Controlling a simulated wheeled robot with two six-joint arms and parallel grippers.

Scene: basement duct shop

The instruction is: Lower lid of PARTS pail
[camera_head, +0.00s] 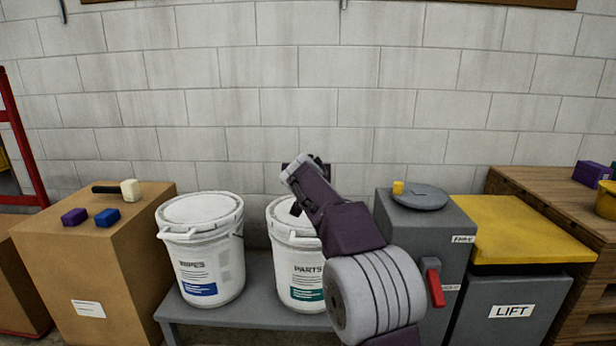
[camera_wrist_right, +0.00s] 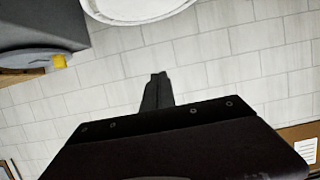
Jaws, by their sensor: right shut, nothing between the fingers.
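The white PARTS pail (camera_head: 308,271) stands on a grey bench, its label partly green. My right arm crosses in front of it and hides much of its top. A pale lid or top surface (camera_head: 282,211) shows at the left of its rim; I cannot tell how the lid sits. In the right wrist view, a white round pail top (camera_wrist_right: 135,8) shows at the upper edge. My right gripper (camera_head: 308,170) is above the pail, pointing towards the wall. Its fingers (camera_wrist_right: 157,88) are shut and empty, apart from the pail. My left gripper is out of view.
The WIPES pail (camera_head: 203,255) stands left on the same bench (camera_head: 255,285). A cardboard box (camera_head: 95,265) holds a mallet and two blocks. Right are a grey cabinet (camera_head: 410,240) with a red handle, and a yellow-lidded LIFT bin (camera_head: 525,235). A block wall (camera_head: 330,100) stands behind.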

